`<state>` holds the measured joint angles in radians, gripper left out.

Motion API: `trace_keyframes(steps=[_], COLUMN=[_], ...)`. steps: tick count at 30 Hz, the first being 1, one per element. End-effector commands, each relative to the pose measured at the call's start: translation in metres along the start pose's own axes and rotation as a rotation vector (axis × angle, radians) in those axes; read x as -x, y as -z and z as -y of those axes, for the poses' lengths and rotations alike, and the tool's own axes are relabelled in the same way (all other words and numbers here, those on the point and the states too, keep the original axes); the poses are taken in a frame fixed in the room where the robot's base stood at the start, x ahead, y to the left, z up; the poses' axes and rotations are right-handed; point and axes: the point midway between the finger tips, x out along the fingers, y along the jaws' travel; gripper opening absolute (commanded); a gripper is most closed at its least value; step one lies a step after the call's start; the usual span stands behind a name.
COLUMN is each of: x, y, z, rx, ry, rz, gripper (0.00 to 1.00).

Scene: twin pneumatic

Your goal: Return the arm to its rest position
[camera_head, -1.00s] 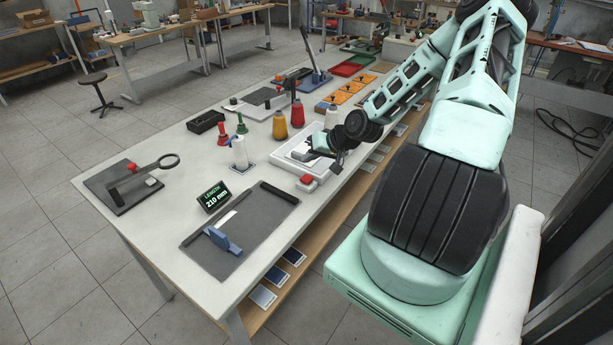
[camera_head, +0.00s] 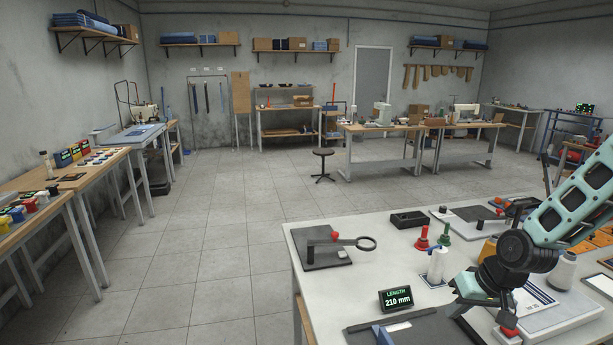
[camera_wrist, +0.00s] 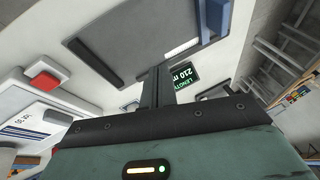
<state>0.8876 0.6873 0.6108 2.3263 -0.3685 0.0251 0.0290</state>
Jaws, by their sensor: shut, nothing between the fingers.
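My mint and black arm reaches in from the right in the head view. My gripper (camera_head: 458,307) is low over the white worktable (camera_head: 330,288), beside the white device with the red button (camera_head: 508,328). In the wrist view the dark fingers of my gripper (camera_wrist: 158,84) are together, with nothing held between them. The length display (camera_head: 396,300), reading 210 mm, shows just beyond the fingers in the wrist view (camera_wrist: 183,75). I cannot tell how high the fingertips are above the table.
A dark board with a ring-ended arm (camera_head: 325,250) lies at the table's left. A white thread cone (camera_head: 437,265), red spool (camera_head: 422,240) and green spool (camera_head: 444,235) stand near my gripper. A stool (camera_head: 323,165) stands on the open floor beyond.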

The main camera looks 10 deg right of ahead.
Motion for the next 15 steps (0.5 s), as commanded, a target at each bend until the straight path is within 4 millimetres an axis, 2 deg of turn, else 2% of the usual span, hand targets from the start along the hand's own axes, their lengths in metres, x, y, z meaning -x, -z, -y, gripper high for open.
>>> trace_keyframes(steps=[1, 6, 11, 15], x=[-0.002, 0.006, 0.020, 0.037], y=[-0.005, -0.031, -0.065, -0.103], z=[0.023, 0.092, 0.150, 0.195], rx=[0.063, 0.227, 0.369, 0.486], ry=[-0.016, -0.063, -0.101, -0.121], rz=[0.038, 0.155, 0.232, 0.283], gripper=[0.00, 0.00, 0.00, 0.00])
